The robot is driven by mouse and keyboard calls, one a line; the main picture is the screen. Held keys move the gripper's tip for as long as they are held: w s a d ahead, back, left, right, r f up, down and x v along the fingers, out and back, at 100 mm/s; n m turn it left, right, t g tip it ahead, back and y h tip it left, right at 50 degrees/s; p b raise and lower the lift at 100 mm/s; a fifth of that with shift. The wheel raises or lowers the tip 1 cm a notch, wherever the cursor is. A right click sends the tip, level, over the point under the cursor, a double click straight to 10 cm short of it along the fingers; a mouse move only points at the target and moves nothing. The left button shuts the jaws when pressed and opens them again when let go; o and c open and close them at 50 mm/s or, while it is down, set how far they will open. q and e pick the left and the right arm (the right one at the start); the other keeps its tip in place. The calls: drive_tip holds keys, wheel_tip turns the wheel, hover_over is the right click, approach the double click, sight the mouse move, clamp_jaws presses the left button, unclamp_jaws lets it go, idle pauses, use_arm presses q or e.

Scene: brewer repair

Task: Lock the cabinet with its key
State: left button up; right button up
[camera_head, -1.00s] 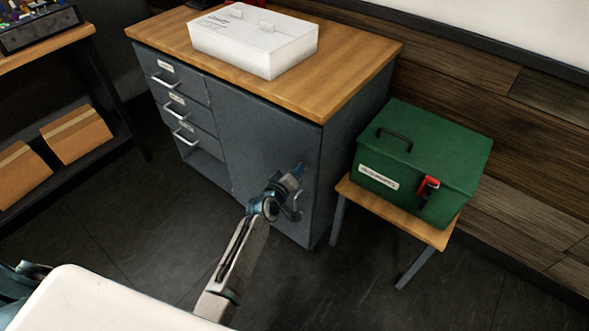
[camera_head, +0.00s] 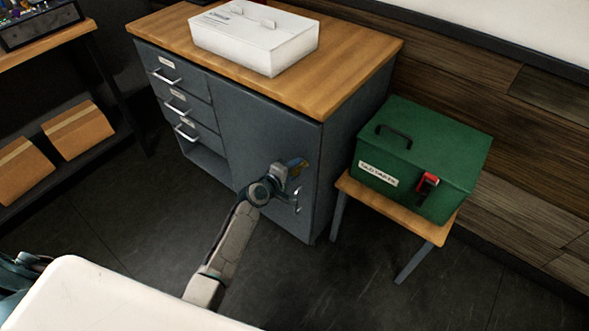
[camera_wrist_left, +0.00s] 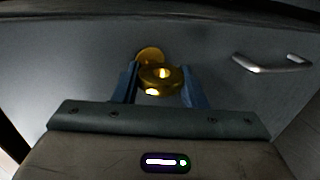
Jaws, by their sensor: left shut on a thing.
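The grey cabinet (camera_head: 262,135) stands in the middle of the head view, its door shut. My left gripper (camera_head: 297,165) is at the right part of this door, just above the door handle (camera_head: 298,201). In the left wrist view, my left gripper (camera_wrist_left: 160,82) has its blue fingers shut on the gold key's ring-shaped head (camera_wrist_left: 172,73). A round gold lock (camera_wrist_left: 149,55) on the door shows just behind the key. The key's shaft is hidden, so I cannot tell how deep it sits. The handle (camera_wrist_left: 272,66) is to the right. My right gripper is not in view.
A white box (camera_head: 255,40) lies on the cabinet's wooden top. Three drawers with handles (camera_head: 180,105) are at the cabinet's left. A green case (camera_head: 430,150) with a red latch stands on a small table at right. Dark floor in front is clear.

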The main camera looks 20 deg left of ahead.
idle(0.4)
use_arm(q)
drive_tip(key=o, duration=0.7)
drive_tip(key=shift+s+a, duration=0.1)
drive_tip(key=v, duration=1)
drive_tip(key=shift+s+a+r+p, duration=0.1)
drive_tip(key=shift+s+r+p, duration=0.05)
drive_tip(key=shift+s+p, duration=0.15)
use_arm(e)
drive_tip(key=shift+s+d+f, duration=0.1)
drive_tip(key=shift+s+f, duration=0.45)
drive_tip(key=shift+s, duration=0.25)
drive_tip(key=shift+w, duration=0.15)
